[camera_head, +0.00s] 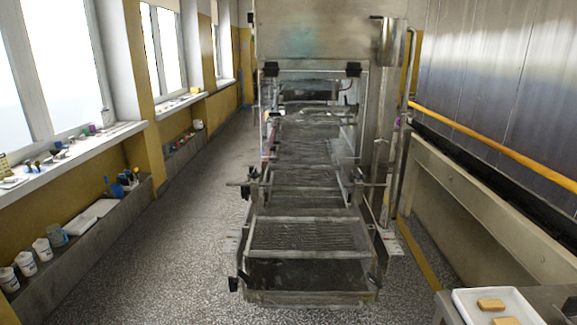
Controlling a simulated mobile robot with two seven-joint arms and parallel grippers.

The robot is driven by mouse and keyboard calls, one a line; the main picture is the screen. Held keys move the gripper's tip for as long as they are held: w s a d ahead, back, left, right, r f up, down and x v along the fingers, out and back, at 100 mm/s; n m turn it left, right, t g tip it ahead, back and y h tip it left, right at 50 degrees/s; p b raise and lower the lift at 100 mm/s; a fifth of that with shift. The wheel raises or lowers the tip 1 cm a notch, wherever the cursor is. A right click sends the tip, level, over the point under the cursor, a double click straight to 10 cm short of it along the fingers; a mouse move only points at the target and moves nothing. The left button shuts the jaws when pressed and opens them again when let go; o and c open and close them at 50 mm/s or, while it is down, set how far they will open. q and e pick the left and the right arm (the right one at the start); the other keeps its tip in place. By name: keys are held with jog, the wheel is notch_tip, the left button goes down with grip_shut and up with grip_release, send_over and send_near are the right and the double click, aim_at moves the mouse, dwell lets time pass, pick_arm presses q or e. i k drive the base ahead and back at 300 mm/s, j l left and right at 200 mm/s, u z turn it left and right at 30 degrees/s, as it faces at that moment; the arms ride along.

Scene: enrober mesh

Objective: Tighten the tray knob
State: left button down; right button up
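A steel enrober machine (310,140) stands in the middle of the head view, with a mesh conveyor (300,235) and a lower tray section (310,297) at its near end. Black knobs show at its near lower left corner (235,284) and lower right side (373,279). More dark knobs or clamps sit higher, at the left (249,178) and right (358,181) of the conveyor. I cannot tell which is the tray knob or how tight any of them is. Neither of my grippers is in view.
A white tray (462,304) with tan blocks (491,305) sits on a table at the lower right. Windows and a sill with small items (75,150) line the left. White cups (42,249) stand on a low ledge. Speckled floor (180,240) is clear left of the machine.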

aim_at(233, 283)
jog(key=j+z, duration=0.15)
jog(key=j, duration=0.35)
jog(key=j+z, duration=0.1)
jog(key=j, duration=0.4)
jog(key=k+j+z, duration=0.15)
jog(key=j, duration=0.35)
jog(key=k+j+z, duration=0.1)
jog(key=j, duration=0.4)
jog(key=i+j+z, duration=0.1)
jog(key=z, duration=0.4)
jog(key=i+j+z, duration=0.1)
jog(key=z, duration=0.35)
jog(key=j+z, duration=0.2)
jog(key=z, duration=0.3)
jog(key=j+z, duration=0.25)
jog(key=j, duration=0.15)
jog(key=i+j+z, duration=0.1)
jog(key=j+z, duration=0.2)
jog(key=j, duration=0.15)
jog(key=j+z, duration=0.15)
jog(key=j, duration=0.3)
jog(key=j+z, duration=0.15)
jog(key=j, duration=0.3)
jog(key=k+j+z, duration=0.1)
jog(key=j, duration=0.35)
jog(key=k+j+z, duration=0.15)
jog(key=j, duration=0.3)
